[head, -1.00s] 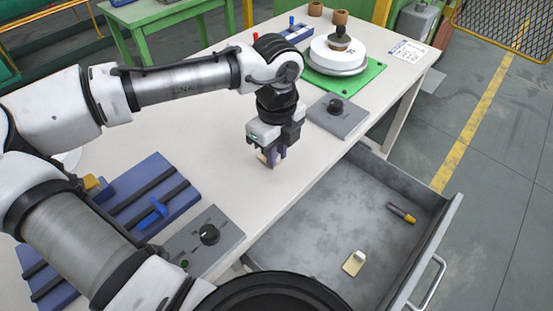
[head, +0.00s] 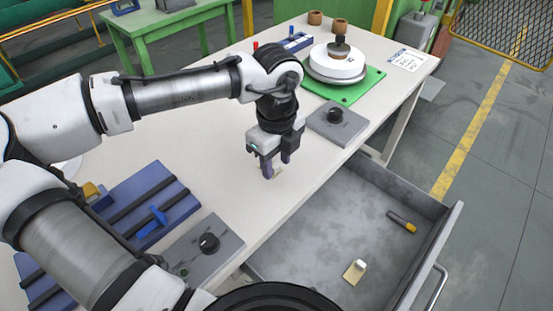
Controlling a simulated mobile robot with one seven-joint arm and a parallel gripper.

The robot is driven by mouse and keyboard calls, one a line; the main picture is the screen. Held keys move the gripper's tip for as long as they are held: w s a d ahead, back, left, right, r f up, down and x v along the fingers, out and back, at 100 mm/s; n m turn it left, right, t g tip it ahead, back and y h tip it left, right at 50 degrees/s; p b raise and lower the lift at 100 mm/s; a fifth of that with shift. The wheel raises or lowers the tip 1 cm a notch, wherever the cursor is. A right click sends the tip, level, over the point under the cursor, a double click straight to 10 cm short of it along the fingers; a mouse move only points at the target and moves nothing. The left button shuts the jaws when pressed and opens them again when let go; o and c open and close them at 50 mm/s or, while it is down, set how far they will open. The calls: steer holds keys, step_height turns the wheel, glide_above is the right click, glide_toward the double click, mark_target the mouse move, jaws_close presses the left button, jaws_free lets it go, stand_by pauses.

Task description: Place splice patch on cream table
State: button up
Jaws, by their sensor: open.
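The cream table (head: 215,140) runs diagonally through the head view. My gripper (head: 277,167) is over its front part, fingers pointing down and apart. No object shows clearly between the fingers, and the table right behind them is hidden. A small tan patch with a pale raised block (head: 355,271) lies in the open drawer, well below and right of my gripper; I cannot tell whether it is a splice patch. No other patch is plainly seen on the table.
The open grey drawer (head: 325,235) juts from the table front and also holds a yellow-tipped dark tool (head: 401,221). Grey knob boxes (head: 338,124) (head: 205,250), a blue rack (head: 150,205) and a green plate with a white spool (head: 345,92) stand on the table.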

mark_target(276, 166)
step_height(276, 166, up, 12)
steer(key=p, duration=1.2)
